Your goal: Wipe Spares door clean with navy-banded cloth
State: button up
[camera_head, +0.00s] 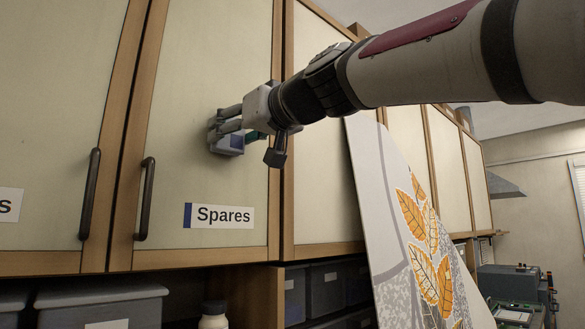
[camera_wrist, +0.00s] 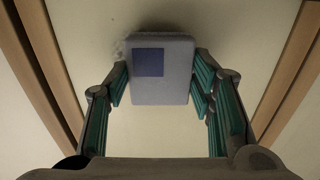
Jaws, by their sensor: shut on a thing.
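The Spares door (camera_head: 205,85) is a cream panel in a wooden frame, with a dark handle (camera_head: 145,200) at its left and a "Spares" label (camera_head: 219,216) with a navy end at its bottom. My gripper (camera_head: 230,137) is at the door's right half, above the label. In the wrist view my gripper (camera_wrist: 160,88) is shut on a grey block-like cloth (camera_wrist: 178,95) with a navy square patch (camera_wrist: 149,62). The cloth is at or very near the door panel (camera_wrist: 225,30); exact contact cannot be told. A faint greyish mark shows by the cloth's upper left edge.
Another cupboard door with a handle (camera_head: 90,195) is at the left. A leaf-painted panel (camera_head: 400,225) stands at the right, below my arm. Grey bins (camera_head: 100,300) and a white bottle (camera_head: 213,316) sit under the cupboards.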

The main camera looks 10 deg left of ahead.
aim_at(204, 120)
jog(key=shift+w+d+f+b, duration=0.1)
jog(key=shift+w+d+b, duration=0.8)
jog(key=shift+w, duration=0.25)
jog(key=shift+w+d+f+b, duration=0.1)
jog(key=shift+w+d+b, duration=0.7)
jog(key=shift+w, duration=0.35)
jog(key=shift+r, duration=0.1)
jog(key=shift+s+a+p, duration=0.5)
jog(key=shift+s+a, duration=0.6)
jog(key=shift+s, duration=0.25)
jog(key=shift+s+a+p, duration=0.55)
jog(key=shift+s+a, duration=0.55)
jog(key=shift+s, duration=0.2)
jog(key=shift+s+a+p, duration=0.5)
jog(key=shift+s+a, duration=0.6)
jog(key=shift+s, duration=0.25)
jog(key=shift+w+r+p, duration=0.1)
jog(key=shift+r+p, duration=0.9)
jog(key=shift+r, duration=0.3)
jog(key=w+d+b, duration=0.5)
jog(key=w+d, duration=0.1)
jog(key=w, duration=0.1)
jog(key=shift+w+d+b, duration=0.35)
jog(key=shift+b, duration=0.05)
